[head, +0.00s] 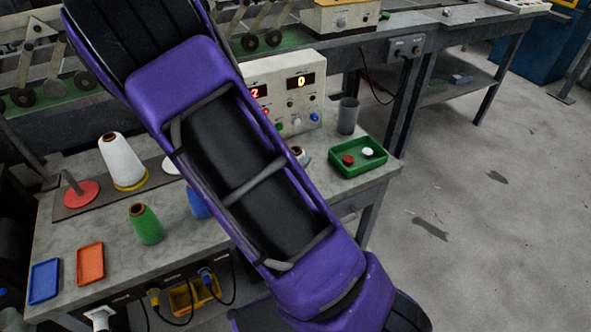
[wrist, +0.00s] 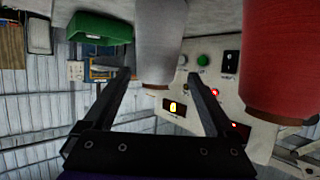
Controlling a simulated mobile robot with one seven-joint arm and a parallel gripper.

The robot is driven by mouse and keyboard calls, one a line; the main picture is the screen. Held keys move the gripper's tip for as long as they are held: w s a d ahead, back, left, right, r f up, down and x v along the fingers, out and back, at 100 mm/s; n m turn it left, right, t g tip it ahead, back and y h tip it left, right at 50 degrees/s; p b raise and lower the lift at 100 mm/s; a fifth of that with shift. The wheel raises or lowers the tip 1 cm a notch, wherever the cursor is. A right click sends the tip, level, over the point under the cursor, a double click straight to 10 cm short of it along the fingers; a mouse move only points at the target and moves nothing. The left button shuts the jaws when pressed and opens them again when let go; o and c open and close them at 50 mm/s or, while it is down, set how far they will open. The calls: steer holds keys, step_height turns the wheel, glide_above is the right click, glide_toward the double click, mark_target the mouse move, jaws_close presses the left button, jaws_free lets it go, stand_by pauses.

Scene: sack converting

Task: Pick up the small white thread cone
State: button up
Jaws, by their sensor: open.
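The small white thread cone (wrist: 160,38) shows in the wrist view, which is upside down, with its brown tip pointing down the picture. My gripper (wrist: 159,76) is open, its two fingers apart on either side of the cone's tip in the picture. Neither finger visibly touches it, and I cannot tell how far ahead of the fingertips it stands. In the head view my purple arm hides the gripper. A brown-tipped cone (head: 299,154) peeks out right of the arm, mostly hidden; it looks like the same cone.
A red cone (wrist: 284,60) stands close to the right finger in the wrist view. The control box (head: 289,92) and green tray (head: 358,157) are nearby. A larger white cone (head: 121,160), green cone (head: 147,224) and partly hidden blue cone (head: 196,203) stand left of my arm.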

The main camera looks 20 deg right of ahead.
mark_target(297, 152)
steer(key=x, duration=0.5)
steer(key=shift+d+b, duration=0.3)
steer(key=shift+d, duration=0.15)
steer(key=shift+c, duration=0.2)
jaws_close()
